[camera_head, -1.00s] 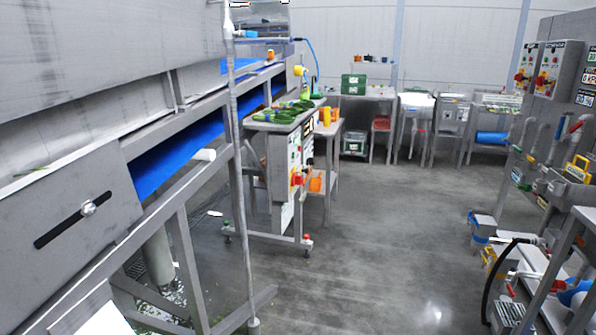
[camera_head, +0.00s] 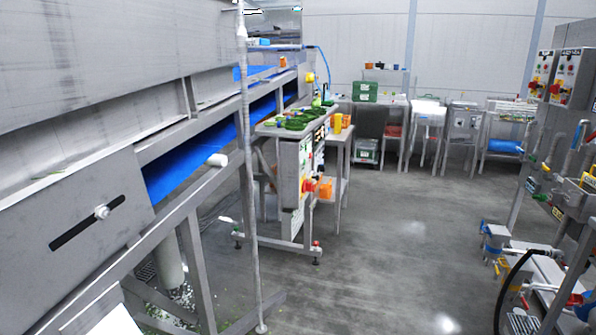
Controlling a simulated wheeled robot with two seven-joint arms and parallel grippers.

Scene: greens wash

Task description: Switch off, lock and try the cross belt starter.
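On the right wall are two grey control boxes (camera_head: 566,76) with red-and-yellow switches and small buttons. I cannot tell which of these is the cross belt starter. I cannot make out a lock. Neither of my grippers is in view.
A long steel conveyor with a blue belt (camera_head: 190,165) runs along the left, with a thin upright pole (camera_head: 248,200) before it. Open grey floor (camera_head: 400,230) lies in the middle. Hoses and pipes crowd the right. Benches and green crates (camera_head: 365,91) stand at the back.

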